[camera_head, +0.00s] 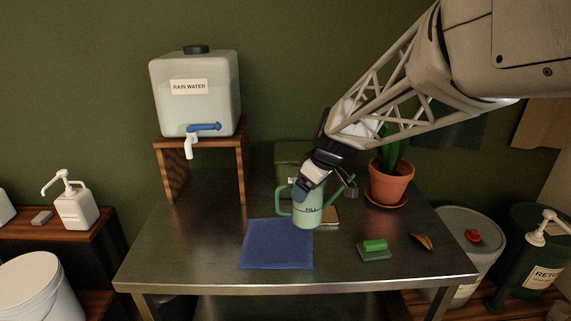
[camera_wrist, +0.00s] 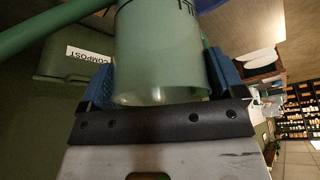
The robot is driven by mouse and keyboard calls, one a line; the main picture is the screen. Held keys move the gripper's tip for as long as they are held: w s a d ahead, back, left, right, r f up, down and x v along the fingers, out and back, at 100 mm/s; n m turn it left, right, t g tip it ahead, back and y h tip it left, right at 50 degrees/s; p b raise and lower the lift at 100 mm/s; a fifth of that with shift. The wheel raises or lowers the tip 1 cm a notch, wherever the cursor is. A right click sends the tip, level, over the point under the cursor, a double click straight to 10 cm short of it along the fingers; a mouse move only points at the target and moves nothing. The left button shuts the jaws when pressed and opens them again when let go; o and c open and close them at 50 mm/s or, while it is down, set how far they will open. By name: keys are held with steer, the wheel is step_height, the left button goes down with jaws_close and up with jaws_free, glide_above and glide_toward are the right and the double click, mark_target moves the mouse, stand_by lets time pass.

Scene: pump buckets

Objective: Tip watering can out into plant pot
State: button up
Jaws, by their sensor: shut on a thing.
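The green watering can (camera_head: 308,214) is upright in the head view, with its handle to the left and its spout to the right. My gripper (camera_head: 308,190) is shut on the can's body from behind and above. In the wrist view the can (camera_wrist: 160,60) fills the space between the blue fingers of my gripper (camera_wrist: 165,85). The terracotta plant pot (camera_head: 390,184) stands on a saucer at the table's back right, with a green plant in it, partly behind my arm. I cannot tell whether the can touches the table, or what is inside it.
A blue cloth (camera_head: 277,244) lies left of and in front of the can. A green scrubber (camera_head: 375,248) and a brown peel-like thing (camera_head: 422,240) lie at the front right. A rain water tank (camera_head: 195,105) stands on a wooden stand at the left. A green compost box (camera_wrist: 75,65) is behind the can.

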steer(key=w+d+r+n, duration=0.2)
steer(key=w+d+n, duration=0.1)
steer(key=w+d, duration=0.9)
steer(key=shift+w+d+r+g+y, duration=0.2)
steer(key=shift+w+r+g+y, duration=0.15)
steer(key=shift+w, duration=0.75)
steer(key=shift+f, duration=0.1)
steer(key=shift+w+d+r+m+g+y, duration=0.15)
steer(key=shift+w+d+r+g+y, duration=0.15)
steer(key=shift+d+y, duration=0.4)
steer(key=shift+w+d+r+m+g+y, duration=0.15)
steer(key=shift+d+r+g+y, duration=0.2)
steer(key=shift+y, duration=0.5)
steer(key=shift+f, duration=0.1)
steer(key=shift+w+d, duration=0.1)
steer(key=shift+d, duration=0.15)
steer(key=shift+w+d+r+m+g+y, duration=0.1)
steer(key=shift+w+d+r+g+y, duration=0.1)
steer(key=shift+d+y, duration=0.25)
steer(key=shift+w+d+r+m+g+y, duration=0.1)
steer(key=shift+w+d+r+g+y, duration=0.05)
steer(key=shift+d+y, duration=0.3)
steer(key=shift+w+d+r+m+g+y, duration=0.1)
steer(key=shift+w+d+r+g+y, duration=0.1)
steer(key=shift+d+y, duration=0.25)
steer(key=shift+w+d+r+y, duration=0.1)
steer(key=shift+d+r+y, duration=0.15)
steer(key=shift+y, duration=0.3)
